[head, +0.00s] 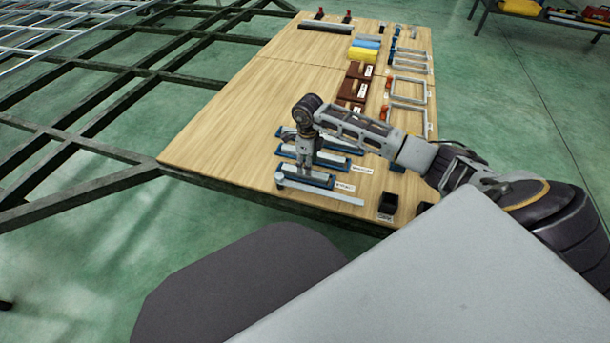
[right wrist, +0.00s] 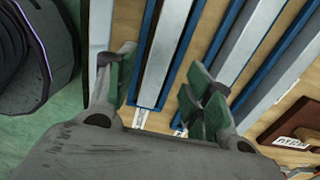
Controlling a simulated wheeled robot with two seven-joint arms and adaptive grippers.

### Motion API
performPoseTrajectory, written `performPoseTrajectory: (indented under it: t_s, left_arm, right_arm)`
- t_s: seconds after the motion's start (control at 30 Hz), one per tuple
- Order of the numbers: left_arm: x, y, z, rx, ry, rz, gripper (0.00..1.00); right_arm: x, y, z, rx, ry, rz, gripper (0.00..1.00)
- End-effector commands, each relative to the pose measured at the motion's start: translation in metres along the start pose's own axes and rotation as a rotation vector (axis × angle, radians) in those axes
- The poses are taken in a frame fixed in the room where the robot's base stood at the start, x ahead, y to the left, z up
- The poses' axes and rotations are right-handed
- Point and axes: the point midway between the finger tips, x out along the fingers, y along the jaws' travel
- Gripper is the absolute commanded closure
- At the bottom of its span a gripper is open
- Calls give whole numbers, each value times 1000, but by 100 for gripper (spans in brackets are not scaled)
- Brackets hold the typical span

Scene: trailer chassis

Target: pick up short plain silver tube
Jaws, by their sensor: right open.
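Several silver tubes lie side by side on the near part of the wooden table. One silver tube in a blue holder (head: 318,179) lies below my right gripper (head: 304,166). A bare light-grey bar (head: 335,195) lies along the table's near edge. In the right wrist view, my right gripper (right wrist: 160,78) is open and empty, its green-padded fingers to either side of a silver tube (right wrist: 165,45) in a blue-edged holder. I cannot tell whether the fingertips are down beside it or still above. The label text is too small to read, so which tube is the short plain one is unclear. My left gripper is not in view.
The wooden table (head: 220,125) is bare on its left half. Brown blocks (head: 352,88), a yellow piece (head: 362,55) and grey frames (head: 409,90) lie farther back. A dark metal chassis frame (head: 80,140) borders the left.

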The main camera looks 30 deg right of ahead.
Motion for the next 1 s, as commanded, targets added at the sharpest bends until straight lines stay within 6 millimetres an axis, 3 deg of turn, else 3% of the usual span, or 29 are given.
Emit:
performPoseTrajectory:
  t_s: [0.5,1.0]
  left_arm:
    - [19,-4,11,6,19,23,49]
    - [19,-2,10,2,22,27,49]
  right_arm:
    - [40,2,1,1,0,0,48]
    - [42,2,1,0,0,0,48]
